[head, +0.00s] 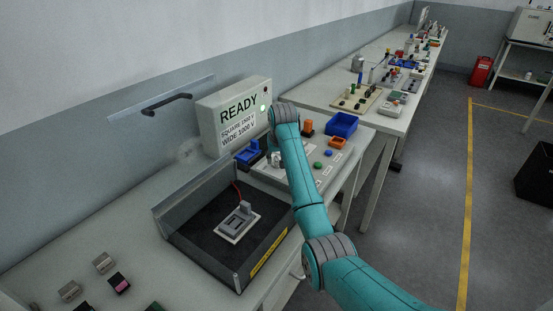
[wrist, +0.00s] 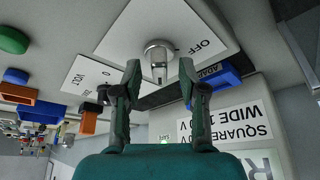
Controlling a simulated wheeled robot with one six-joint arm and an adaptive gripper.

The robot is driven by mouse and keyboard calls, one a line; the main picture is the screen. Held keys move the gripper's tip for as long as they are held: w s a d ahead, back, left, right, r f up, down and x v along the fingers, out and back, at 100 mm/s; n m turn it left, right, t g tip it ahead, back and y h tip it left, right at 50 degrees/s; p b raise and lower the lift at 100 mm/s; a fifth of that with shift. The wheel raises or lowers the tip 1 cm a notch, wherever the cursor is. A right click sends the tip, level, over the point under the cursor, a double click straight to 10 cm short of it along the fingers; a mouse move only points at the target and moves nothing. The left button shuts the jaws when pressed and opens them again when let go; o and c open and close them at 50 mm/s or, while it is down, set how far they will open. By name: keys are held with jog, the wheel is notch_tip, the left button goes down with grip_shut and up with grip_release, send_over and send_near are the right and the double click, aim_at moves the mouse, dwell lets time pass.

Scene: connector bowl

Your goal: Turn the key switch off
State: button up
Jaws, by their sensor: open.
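The key switch (wrist: 158,56) is a round metal barrel with a key on a white label plate in the wrist view. OFF is printed to its right there, and the view is upside down. The key points toward the bottom of that picture, between my fingertips. My gripper (wrist: 160,72) is open, one finger on each side of the key; contact is not clear. In the head view my arm covers most of the gripper and the switch area of the grey control panel (head: 305,178).
A READY display box (head: 232,117) stands behind the panel. Blue adapters (head: 249,153) lie left of my wrist. A green button (head: 317,166), an orange knob (head: 307,127) and a blue bin (head: 341,124) are to the right. A black tray (head: 205,248) with a clear shield stands in front.

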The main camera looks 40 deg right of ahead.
jog(key=shift+w+f, duration=0.1)
jog(key=shift+f, duration=0.2)
grip_shut()
